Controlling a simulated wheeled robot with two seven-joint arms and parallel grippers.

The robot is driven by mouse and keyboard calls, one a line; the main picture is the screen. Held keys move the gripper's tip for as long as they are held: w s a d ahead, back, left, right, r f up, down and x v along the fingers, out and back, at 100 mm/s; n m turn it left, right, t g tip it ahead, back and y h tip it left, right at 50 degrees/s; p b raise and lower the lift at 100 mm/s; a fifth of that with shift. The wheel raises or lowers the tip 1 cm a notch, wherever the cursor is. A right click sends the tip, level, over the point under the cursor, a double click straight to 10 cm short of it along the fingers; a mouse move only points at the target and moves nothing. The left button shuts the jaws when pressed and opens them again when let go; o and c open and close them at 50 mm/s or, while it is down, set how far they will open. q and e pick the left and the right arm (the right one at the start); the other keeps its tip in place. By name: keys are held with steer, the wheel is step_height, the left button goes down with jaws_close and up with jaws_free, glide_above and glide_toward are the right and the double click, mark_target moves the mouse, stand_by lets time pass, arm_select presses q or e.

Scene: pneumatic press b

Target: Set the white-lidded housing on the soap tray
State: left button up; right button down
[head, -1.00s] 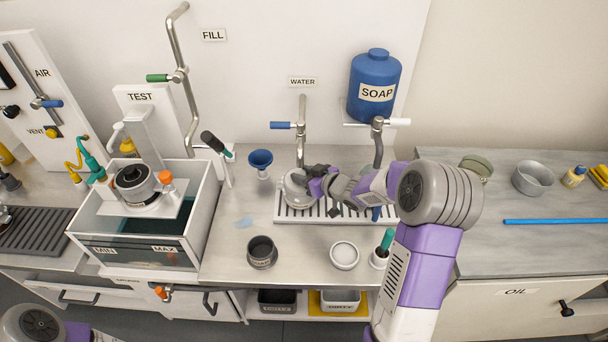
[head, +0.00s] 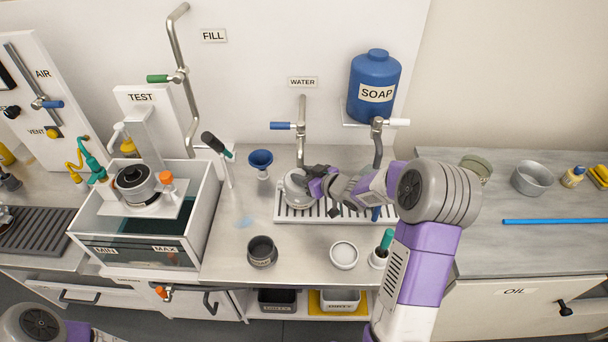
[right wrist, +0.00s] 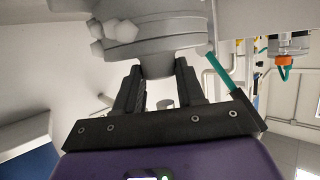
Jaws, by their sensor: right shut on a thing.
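A round pale-grey housing (head: 296,191) is at the left end of the slotted tray (head: 345,213), below the water tap. My right gripper (head: 313,187) is shut on it from the right. In the right wrist view the housing (right wrist: 150,35) is large, with knobs on its side, and its narrow neck is between the fingers (right wrist: 158,82). Its lid is not clear, and I cannot tell whether it touches the tray. The soap spout (head: 378,150) is over the tray's right part, partly behind my right arm. My left gripper is out of view.
The water tap (head: 300,130) rises behind the housing. A blue funnel (head: 261,160) stands left of the tray. A dark cup (head: 262,251), a white-filled bowl (head: 344,255) and a green-handled brush (head: 386,241) stand in front. A water tank (head: 207,215) is farther left.

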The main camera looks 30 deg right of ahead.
steer(key=shift+f+b, duration=0.3)
steer(key=c, duration=0.7)
jaws_free()
steer(key=shift+c, duration=0.2)
steer(key=shift+o, duration=0.7)
steer(key=shift+s+f, duration=0.1)
steer(key=shift+f, duration=0.05)
